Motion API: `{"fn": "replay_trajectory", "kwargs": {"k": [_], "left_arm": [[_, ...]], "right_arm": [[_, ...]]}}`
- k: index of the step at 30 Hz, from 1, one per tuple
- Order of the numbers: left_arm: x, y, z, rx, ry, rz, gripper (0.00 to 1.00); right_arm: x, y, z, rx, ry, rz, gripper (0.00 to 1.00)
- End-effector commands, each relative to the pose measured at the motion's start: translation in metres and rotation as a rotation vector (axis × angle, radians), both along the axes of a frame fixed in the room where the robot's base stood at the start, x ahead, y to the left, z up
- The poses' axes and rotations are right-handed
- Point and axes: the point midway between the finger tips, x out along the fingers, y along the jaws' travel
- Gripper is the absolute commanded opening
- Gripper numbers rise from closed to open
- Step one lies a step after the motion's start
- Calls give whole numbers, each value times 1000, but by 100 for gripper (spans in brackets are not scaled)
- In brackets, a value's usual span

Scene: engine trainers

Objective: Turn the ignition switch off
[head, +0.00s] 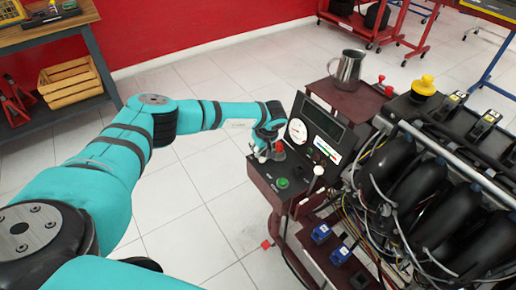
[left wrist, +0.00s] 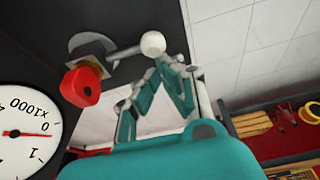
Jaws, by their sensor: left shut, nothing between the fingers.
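A black control panel (head: 268,175) carries a red knob (head: 279,148) beside a short lever with a white ball end (head: 262,158). The left wrist view shows the red knob (left wrist: 81,86) close up, and the lever's white ball (left wrist: 153,44) sticking out from a silver round mount (left wrist: 92,46). No label marks the ignition switch, and I cannot tell its position. My left gripper (head: 270,138) is at the panel beside these controls. Its shut, empty fingertips (left wrist: 156,72) are just below the white ball; contact is unclear. My right gripper is not in view.
A green button (head: 282,183) and another white knob (head: 319,170) are nearby. A dial (head: 297,130) stands behind; its needle is near 0 in the wrist view. A metal jug (head: 347,70) tops the stand, and the engine (head: 420,180) fills the right.

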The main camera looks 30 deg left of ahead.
Motion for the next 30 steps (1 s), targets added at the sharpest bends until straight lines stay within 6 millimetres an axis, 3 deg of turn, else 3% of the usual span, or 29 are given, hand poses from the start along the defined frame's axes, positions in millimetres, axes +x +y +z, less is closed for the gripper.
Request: {"fn": "replay_trajectory", "kwargs": {"k": [10, 18, 30], "left_arm": [[-8, -8, 0, -1, 1, 315, 0], [-14, -14, 0, -1, 0, 305, 0], [-21, -24, 0, 0, 0, 443, 0]], "right_arm": [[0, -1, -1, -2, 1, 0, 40], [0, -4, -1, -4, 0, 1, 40], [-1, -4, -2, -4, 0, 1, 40]]}}
